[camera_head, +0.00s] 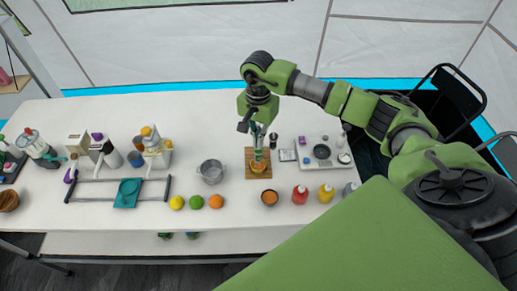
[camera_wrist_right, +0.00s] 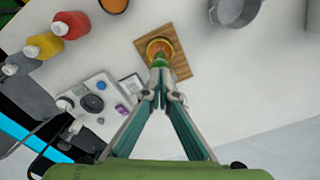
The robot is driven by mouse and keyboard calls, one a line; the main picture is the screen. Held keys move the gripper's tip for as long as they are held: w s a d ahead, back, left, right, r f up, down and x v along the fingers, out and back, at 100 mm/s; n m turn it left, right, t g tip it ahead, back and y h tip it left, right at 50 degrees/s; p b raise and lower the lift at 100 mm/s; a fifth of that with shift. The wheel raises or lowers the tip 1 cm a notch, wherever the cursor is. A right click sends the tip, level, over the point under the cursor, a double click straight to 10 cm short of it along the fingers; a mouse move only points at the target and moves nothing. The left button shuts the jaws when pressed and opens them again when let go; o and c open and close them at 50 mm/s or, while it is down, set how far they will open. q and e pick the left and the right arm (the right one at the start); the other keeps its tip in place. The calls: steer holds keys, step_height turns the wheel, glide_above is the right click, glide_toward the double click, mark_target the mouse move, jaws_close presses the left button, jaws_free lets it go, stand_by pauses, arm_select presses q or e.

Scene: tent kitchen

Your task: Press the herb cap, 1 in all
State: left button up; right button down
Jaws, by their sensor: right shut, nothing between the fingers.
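A small round orange-yellow item (camera_head: 258,167) sits on a wooden board (camera_head: 249,174) near the table's middle. It also shows in the right wrist view (camera_wrist_right: 158,46), with a green part (camera_wrist_right: 180,66) just beyond the fingertips, which may be the herb cap. My right gripper (camera_head: 258,151) points down over the board, shut and empty. In the right wrist view its fingertips (camera_wrist_right: 161,84) meet close to the green part and partly hide it. I cannot tell whether they touch it. My left gripper is not in view.
A metal pot (camera_head: 211,172) stands left of the board, with fruit in front of it. An orange-filled bowl (camera_head: 269,198), a red bottle (camera_head: 300,195) and a yellow bottle (camera_head: 326,193) stand at front right. A pale tray (camera_head: 335,163) lies right of the board.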

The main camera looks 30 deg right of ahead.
steer(key=shift+f, duration=0.4)
steer(key=shift+f+b, duration=0.6)
steer(key=shift+b, duration=0.2)
steer(key=shift+r, duration=0.6)
stand_by(0.4)
steer(key=shift+r+p, duration=1.65)
steer(key=shift+r, duration=1.4)
